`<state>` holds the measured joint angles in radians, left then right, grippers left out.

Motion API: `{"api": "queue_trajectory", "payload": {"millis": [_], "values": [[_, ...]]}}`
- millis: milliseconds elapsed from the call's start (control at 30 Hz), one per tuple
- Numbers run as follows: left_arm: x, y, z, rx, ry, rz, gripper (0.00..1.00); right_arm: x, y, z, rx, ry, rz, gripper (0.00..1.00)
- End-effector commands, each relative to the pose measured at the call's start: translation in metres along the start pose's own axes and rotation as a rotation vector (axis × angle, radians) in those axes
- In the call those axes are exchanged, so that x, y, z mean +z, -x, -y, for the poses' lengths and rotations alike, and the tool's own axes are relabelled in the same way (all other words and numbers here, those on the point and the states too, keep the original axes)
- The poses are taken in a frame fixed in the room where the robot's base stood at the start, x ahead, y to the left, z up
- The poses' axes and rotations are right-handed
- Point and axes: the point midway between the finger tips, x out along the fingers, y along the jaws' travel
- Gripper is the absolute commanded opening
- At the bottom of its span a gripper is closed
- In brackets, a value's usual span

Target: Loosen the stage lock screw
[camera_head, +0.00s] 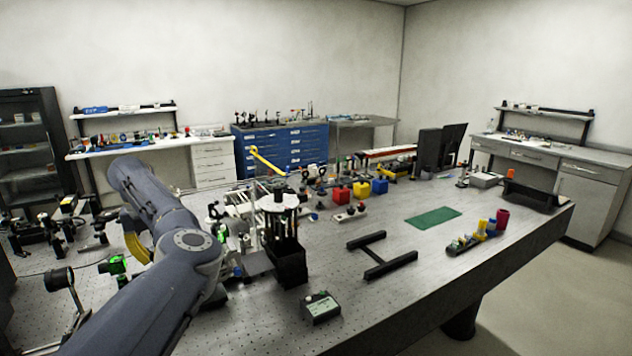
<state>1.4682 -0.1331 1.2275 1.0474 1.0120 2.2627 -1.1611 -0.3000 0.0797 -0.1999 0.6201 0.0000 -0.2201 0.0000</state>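My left arm (187,248) comes in from the bottom left and bends over the left part of the bench. Its fingers cannot be made out among the arm and the crowded parts behind it, so I cannot tell whether the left gripper is open or shut. A dark upright assembly with a round top (279,200) stands to the right of the arm, in the middle of the bench. The stage lock screw is too small or hidden to pick out. My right gripper is not in view.
A black open box (289,264) and a small dark box with a green-and-white top (320,307) stand near the front edge. A black H-shaped frame (377,257) and a green mat (433,218) lie to the right. Bare tabletop surrounds them.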

Motion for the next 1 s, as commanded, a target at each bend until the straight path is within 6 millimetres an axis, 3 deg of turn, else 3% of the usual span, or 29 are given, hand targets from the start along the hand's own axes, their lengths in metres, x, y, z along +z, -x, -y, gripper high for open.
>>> {"api": "queue_trajectory", "payload": {"millis": [333, 1000], "values": [[-0.001, 0.006, 0.012, -0.001, 0.002, 0.000, 0.00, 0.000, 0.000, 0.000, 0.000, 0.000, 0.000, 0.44], [-0.001, -0.052, 0.012, 0.000, 0.001, 0.000, 0.00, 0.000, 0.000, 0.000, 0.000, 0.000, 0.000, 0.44]]}}
